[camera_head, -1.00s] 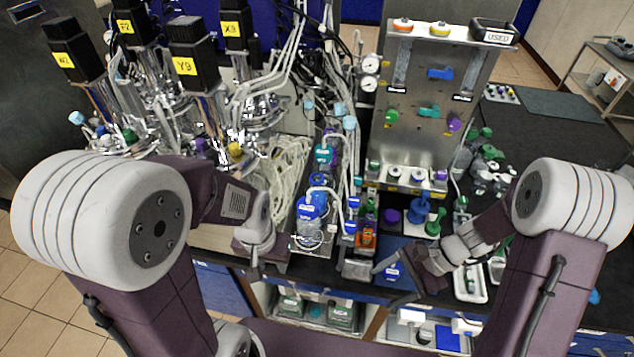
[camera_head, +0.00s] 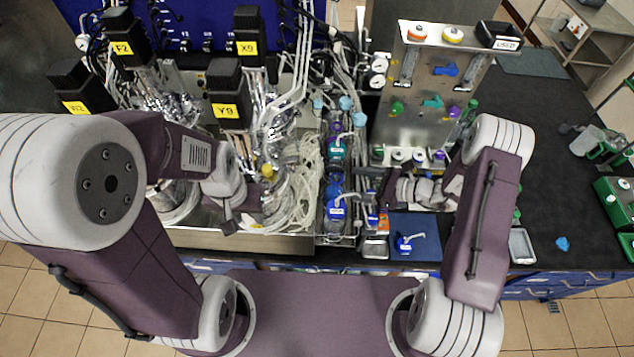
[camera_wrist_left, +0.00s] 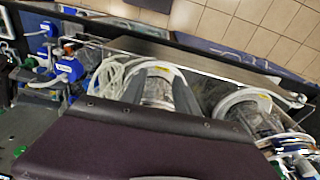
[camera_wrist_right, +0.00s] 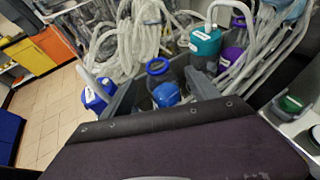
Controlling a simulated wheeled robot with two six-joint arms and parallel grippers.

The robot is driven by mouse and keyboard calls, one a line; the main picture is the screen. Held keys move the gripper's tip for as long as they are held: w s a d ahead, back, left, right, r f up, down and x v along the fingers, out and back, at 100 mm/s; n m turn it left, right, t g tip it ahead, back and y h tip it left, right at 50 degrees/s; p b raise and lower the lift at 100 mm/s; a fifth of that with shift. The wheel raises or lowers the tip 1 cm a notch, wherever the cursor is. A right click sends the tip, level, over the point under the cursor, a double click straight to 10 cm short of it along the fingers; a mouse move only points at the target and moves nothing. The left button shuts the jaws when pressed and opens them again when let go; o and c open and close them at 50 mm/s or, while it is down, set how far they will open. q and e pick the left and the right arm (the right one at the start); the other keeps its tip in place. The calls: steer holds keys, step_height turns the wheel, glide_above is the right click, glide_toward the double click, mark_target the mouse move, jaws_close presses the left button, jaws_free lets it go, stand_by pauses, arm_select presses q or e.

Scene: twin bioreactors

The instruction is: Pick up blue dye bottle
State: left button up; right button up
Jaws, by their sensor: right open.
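A small blue bottle (camera_head: 404,245) with a white bent spout and a label stands on the blue mat (camera_head: 428,222) at the table's front. Other blue labelled bottles (camera_head: 336,211) stand in the rack to its left. My right gripper (camera_head: 372,187) is behind the mat, close to the rack, and points left. In the right wrist view its fingers are apart, with a blue-capped bottle (camera_wrist_right: 166,94) showing between and beyond them. A labelled blue bottle (camera_wrist_right: 98,95) shows left of the fingers. My left gripper (camera_head: 229,224) is open and empty above the bioreactor tray.
Bioreactors with black motor heads (camera_head: 226,92) and coiled pale tubes (camera_head: 295,197) fill the left. A metal panel (camera_head: 425,105) rises behind my right gripper. A teal-capped bottle (camera_wrist_right: 205,40) stands deeper in the rack. The dark tabletop (camera_head: 545,160) at right has free room.

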mark_target(342, 183)
steer(key=shift+s+d+f+b, duration=0.2)
steer(key=shift+f+b, duration=0.25)
steer(key=shift+f, duration=0.05)
steer(key=shift+w+a+f, duration=0.1)
steer(key=shift+w+a, duration=0.05)
steer(key=shift+w, duration=0.05)
steer(key=x, duration=0.4)
steer(key=b+x, duration=0.1)
steer(key=x, duration=0.1)
steer(key=shift+a+r, duration=0.3)
steer(key=shift+a, duration=0.1)
steer(key=shift+s, duration=0.1)
steer(key=shift+d, duration=0.2)
steer(key=shift+a, duration=0.25)
steer(key=c, duration=1.3)
jaws_close()
arm_select(q)
steer(key=shift+s+d+f, duration=0.35)
steer(key=shift+d, duration=0.2)
steer(key=shift+s+d+f, duration=0.3)
steer(key=shift+d, duration=0.25)
arm_select(e)
steer(key=shift+s, duration=0.15)
